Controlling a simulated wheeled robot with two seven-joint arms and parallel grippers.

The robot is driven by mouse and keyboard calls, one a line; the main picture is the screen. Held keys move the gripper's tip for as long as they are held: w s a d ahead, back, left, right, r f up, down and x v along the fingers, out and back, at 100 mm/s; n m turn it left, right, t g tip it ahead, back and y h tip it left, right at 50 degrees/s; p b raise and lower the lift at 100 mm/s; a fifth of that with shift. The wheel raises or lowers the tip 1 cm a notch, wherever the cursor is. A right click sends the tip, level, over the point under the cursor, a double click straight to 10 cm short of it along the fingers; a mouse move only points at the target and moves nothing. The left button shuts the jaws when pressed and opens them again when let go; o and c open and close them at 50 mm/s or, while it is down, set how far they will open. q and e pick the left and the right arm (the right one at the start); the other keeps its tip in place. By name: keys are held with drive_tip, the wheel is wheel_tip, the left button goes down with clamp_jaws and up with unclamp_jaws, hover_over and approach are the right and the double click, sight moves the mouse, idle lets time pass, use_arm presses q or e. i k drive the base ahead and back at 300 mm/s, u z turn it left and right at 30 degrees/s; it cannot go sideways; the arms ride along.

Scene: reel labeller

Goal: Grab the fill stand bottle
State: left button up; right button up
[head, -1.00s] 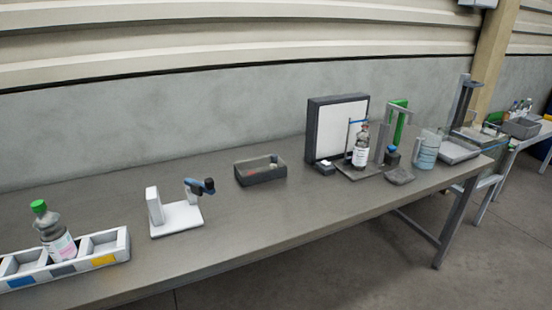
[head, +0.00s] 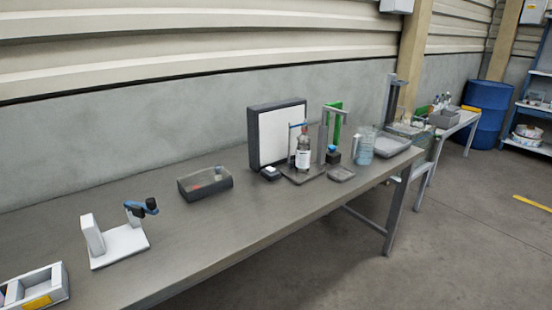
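The fill stand bottle (head: 303,154) stands upright on the flat base (head: 304,175) of a small stand, toward the far right part of the long table. It is dark and clear with a white label, and a thin post with a blue tip stands beside it. Neither of my grippers shows in the head view, so no gripper is seen near the bottle.
The grey table (head: 215,225) also holds a dark framed white panel (head: 275,137), a dark bin (head: 205,184), a white device (head: 118,243), a clear jug (head: 364,147) and a white tray (head: 40,286). Open floor (head: 450,240) lies to the right.

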sight(302, 150)
drive_tip(key=z, duration=0.5)
drive_tip(key=i, duration=1.1)
drive_tip(key=u, duration=0.4)
drive_tip(key=i, duration=1)
drive_tip(key=u, duration=0.8)
